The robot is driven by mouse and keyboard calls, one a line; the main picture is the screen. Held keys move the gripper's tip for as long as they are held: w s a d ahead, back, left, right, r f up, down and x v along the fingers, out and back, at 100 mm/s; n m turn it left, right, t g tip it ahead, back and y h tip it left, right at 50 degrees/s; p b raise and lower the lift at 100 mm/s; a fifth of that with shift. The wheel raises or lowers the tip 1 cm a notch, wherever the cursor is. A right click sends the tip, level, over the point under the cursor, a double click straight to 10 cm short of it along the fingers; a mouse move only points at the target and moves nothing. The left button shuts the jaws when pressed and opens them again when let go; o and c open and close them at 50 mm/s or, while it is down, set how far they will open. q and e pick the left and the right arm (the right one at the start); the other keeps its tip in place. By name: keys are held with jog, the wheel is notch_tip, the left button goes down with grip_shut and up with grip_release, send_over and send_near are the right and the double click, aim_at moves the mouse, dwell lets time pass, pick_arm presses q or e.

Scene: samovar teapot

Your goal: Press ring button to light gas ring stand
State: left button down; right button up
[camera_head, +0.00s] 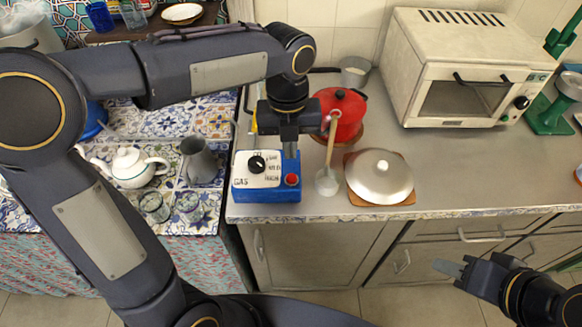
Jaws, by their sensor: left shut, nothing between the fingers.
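A blue gas box (262,195) with a white top stands at the left front of the grey counter. Its top carries a black knob (257,164), the printed word GAS and a red button (292,179) at the front right corner. My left gripper (290,152) points down with shut, empty fingers, just above or behind the red button. Whether it touches the button cannot be told. My arm hides the area behind the box, and no gas ring or flame is clearly visible. My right gripper (449,270) is low in front of the cabinets, away from the box.
A red pot (341,108), a ladle (328,180) and a lidded pan (380,176) stand right of the box. A white toaster oven (465,75) is at the back right. A white teapot (131,167) and grey jug (199,160) stand on the tiled table at left.

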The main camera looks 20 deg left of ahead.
aim_at(291, 177)
pick_arm(q)
notch_tip(291, 177, down, 7)
jog(key=shift+d, duration=0.1)
dwell(0.4)
